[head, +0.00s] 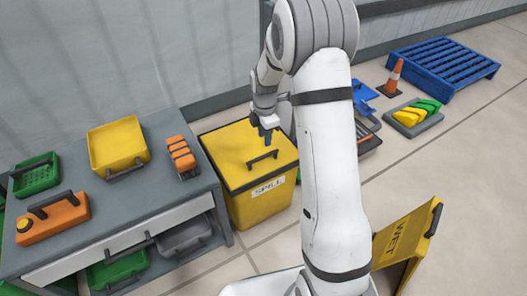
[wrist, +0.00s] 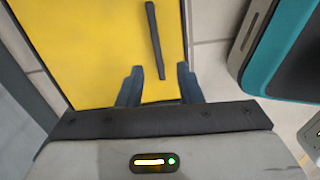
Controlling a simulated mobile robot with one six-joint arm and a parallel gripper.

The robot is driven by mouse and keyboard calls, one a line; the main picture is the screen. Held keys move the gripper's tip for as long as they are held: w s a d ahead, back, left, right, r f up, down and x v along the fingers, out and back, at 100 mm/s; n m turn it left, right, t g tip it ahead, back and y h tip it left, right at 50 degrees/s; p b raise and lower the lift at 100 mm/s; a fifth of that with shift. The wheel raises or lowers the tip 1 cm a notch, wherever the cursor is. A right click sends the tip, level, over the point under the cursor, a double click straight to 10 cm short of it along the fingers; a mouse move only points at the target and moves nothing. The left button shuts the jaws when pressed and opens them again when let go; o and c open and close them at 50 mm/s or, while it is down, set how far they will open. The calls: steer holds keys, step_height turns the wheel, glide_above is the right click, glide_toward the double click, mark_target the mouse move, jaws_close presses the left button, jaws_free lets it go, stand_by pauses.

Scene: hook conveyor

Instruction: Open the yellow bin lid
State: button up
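The yellow bin (head: 262,205) stands on the floor beside the grey workbench, with a "SPILL" label on its front. Its yellow lid (head: 231,147) lies flat and closed on top. A dark bar handle (head: 262,160) sits on the lid near the front edge. In the wrist view the lid (wrist: 100,50) fills the upper left and the handle (wrist: 155,40) runs up the picture. My gripper (head: 267,138) is over the lid, pointing down. In the wrist view my gripper (wrist: 159,85) has its two fingers apart, with the handle's near end showing between them. I cannot tell any contact.
The grey workbench (head: 150,207) left of the bin carries a yellow tray (head: 118,146), a green crate (head: 36,173), an orange case (head: 52,218) and orange blocks (head: 181,156). A yellow "WET" sign (head: 403,238) stands right. A teal-edged object (wrist: 270,45) is right in the wrist view.

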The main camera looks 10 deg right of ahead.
steer(key=shift+w+f+n, duration=0.4)
steer(key=shift+f, duration=0.45)
step_height(320, 180, down, 7)
steer(key=b, duration=0.3)
steer(key=shift+f, duration=0.2)
jaws_close()
steer(key=shift+d+r, duration=0.1)
